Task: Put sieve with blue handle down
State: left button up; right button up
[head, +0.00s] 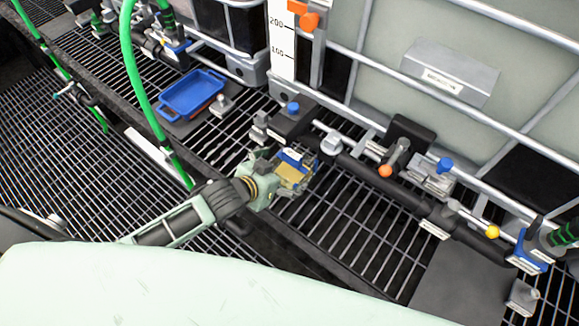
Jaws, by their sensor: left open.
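My left gripper (291,177) reaches in from the lower left, over the grating in front of the pipe manifold. Its jaws are open. A small piece with a blue part and a yellowish, mesh-like face, which looks like the sieve with blue handle (291,158), is right at the fingers. The fingers partly cover it, so I cannot tell whether it touches them or rests on the grating. My right gripper is not in view.
A blue tray (192,94) stands on the grating at the upper left. A green hose (134,70) arcs down left of the gripper. The black manifold pipe (372,180) with valves runs along the large caged tank (392,48). Bare grating (345,235) shows right of the gripper.

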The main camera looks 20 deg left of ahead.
aim_at(290, 178)
pick_arm(q)
jog(key=x, duration=0.2)
jog(key=shift+w+a+f+p, duration=0.1)
jog(key=shift+w+f+p, duration=0.1)
jog(key=shift+f+p, duration=0.1)
jog(key=shift+x, duration=1.15)
jog(key=shift+f, duration=0.1)
jog(key=shift+c, duration=0.5)
jog(key=shift+s, duration=0.1)
jog(key=c, duration=0.4)
jog(key=shift+c, duration=0.8)
jog(key=c, duration=0.7)
jog(key=shift+c, duration=0.2)
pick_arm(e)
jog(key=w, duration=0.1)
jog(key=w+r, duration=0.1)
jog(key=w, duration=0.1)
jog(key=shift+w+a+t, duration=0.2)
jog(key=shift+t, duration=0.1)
